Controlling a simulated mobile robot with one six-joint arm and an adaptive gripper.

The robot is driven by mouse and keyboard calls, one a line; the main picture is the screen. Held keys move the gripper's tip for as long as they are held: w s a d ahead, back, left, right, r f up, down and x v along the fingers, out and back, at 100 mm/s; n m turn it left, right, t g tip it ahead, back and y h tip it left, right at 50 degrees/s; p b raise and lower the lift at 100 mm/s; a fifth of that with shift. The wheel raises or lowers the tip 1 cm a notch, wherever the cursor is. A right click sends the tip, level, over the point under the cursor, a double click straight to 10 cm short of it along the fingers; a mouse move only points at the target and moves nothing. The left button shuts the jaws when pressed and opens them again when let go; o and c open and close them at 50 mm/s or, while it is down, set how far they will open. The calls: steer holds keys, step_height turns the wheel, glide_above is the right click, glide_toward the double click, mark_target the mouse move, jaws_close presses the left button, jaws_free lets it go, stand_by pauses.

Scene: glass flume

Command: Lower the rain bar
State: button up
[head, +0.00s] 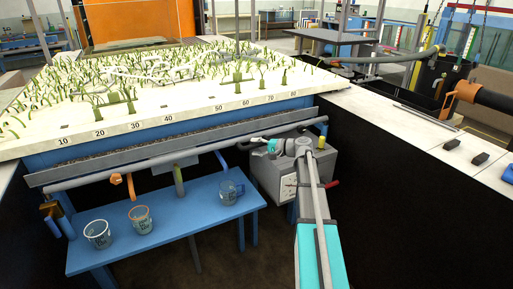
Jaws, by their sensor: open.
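A long grey pipe (190,149) runs along the front of the raised planted bed, its left end lower in the picture than its right. I cannot tell for sure whether it is the rain bar; no label shows. My gripper (249,142) is open at the end of my arm, close to the right part of this pipe and above a grey box (290,190). I see nothing between its fingers. Whether a finger touches the pipe cannot be told. Another grey bar (385,58) stands out at the back right, near hanging chains.
The white bed (40,130) carries green stalks and number marks. A blue table (165,235) below holds a clear beaker (97,234), an orange-rimmed beaker (141,219) and a glass jug (229,192). An orange fitting (117,180) hangs under the pipe. Dark walls stand at right.

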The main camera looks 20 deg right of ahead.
steer(key=shift+r, duration=0.1)
step_height(320, 180, up, 30)
steer(key=p, duration=3)
steer(key=shift+d, duration=0.1)
steer(key=p+v, duration=0.2)
steer(key=v, duration=1.3)
steer(key=shift+s+d, duration=0.25)
steer(key=shift+s, duration=0.05)
stand_by(1.8)
